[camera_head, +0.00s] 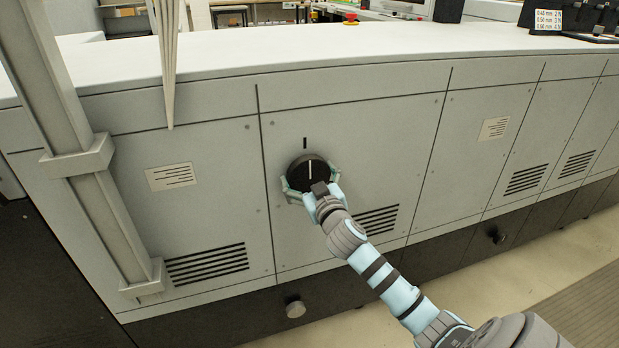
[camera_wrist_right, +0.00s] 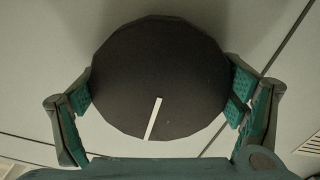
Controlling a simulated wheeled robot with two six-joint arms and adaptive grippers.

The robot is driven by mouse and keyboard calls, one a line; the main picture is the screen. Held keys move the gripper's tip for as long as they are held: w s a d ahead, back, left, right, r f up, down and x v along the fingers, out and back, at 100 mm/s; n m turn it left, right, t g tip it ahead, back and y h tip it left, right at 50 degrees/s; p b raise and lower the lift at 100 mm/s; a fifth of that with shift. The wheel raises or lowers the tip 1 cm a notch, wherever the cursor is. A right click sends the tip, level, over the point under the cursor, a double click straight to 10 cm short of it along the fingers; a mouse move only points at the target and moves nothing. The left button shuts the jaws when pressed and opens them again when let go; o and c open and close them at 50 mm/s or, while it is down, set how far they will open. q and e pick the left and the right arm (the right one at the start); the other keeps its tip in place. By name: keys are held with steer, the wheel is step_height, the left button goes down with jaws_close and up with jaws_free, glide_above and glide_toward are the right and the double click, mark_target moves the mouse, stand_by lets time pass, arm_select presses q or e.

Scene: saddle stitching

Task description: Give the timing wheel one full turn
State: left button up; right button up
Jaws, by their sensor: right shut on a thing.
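The timing wheel (camera_head: 307,170) is a dark round knob with a white line on its face, on the front panel of a light grey machine. A short dark mark (camera_head: 305,143) is on the panel just above it, and the wheel's white line points up towards it in the head view. My right gripper (camera_head: 309,188) is shut on the wheel, with one finger at each side of the rim. In the right wrist view the wheel (camera_wrist_right: 165,75) sits between the two green-padded fingers, its white line pointing down and slightly left. My left gripper is not in view.
The machine's front panels (camera_head: 400,150) carry vent slots (camera_head: 207,264) and labels (camera_head: 171,176). A grey upright post (camera_head: 95,180) stands at the left. A round knob (camera_head: 295,307) sticks out low on the dark base. Free floor (camera_head: 565,250) lies at the lower right.

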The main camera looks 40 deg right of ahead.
steer(key=shift+f, duration=0.25)
steer(key=o, duration=0.9)
steer(key=shift+o, duration=0.3)
steer(key=shift+r, duration=0.15)
steer(key=v, duration=1.2)
